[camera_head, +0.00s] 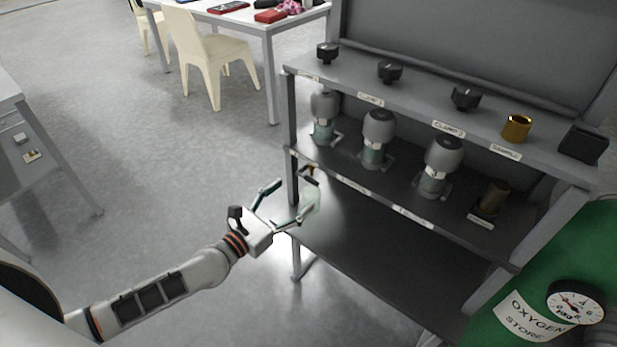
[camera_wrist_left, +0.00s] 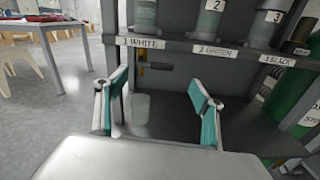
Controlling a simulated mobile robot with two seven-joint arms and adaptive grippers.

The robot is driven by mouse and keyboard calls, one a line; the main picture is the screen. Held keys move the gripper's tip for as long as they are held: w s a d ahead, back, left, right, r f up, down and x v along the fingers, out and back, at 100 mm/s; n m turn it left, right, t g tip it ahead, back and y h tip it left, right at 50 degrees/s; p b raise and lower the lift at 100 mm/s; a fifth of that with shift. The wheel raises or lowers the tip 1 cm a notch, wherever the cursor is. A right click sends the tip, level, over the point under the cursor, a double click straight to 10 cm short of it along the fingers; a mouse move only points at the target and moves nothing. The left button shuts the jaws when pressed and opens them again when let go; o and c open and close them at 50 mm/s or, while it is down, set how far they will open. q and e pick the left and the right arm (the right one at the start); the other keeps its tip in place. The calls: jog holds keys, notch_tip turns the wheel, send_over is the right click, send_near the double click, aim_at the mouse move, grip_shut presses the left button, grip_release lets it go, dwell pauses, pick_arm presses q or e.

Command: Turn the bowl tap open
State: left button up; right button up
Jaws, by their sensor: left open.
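The bowl tap, a small dark lever with a brass-coloured part (camera_head: 309,173), sits at the left end of the rack below the middle shelf. It also shows in the left wrist view (camera_wrist_left: 155,66), beneath the "1 WHITE" label. A pale translucent bowl (camera_head: 311,199) is under it and shows faintly in the left wrist view (camera_wrist_left: 141,108). My left gripper (camera_head: 289,202) is open and empty, just left of the rack's front. In the wrist view its fingers (camera_wrist_left: 160,88) are spread, with the tap beyond and between them, apart from both. My right gripper does not show.
The rack's upper shelf (camera_head: 430,95) holds black knobs and a brass cup (camera_head: 516,127). Several grey-capped vessels stand on its middle shelf. A green oxygen tank (camera_head: 590,250) is at right. The floor (camera_head: 170,190) left of the rack is clear.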

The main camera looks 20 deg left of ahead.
aim_at(305, 180)
pick_arm(q)
jog(key=shift+n, duration=0.7)
jog(key=x, duration=0.5)
jog(key=a+x, duration=0.1)
jog(key=x, duration=0.2)
jog(key=shift+w+d+r, duration=0.1)
jog(key=shift+w+r, duration=0.05)
jog(key=shift+w, duration=0.2)
jog(key=c, duration=1.6)
jog(key=shift+o, duration=0.2)
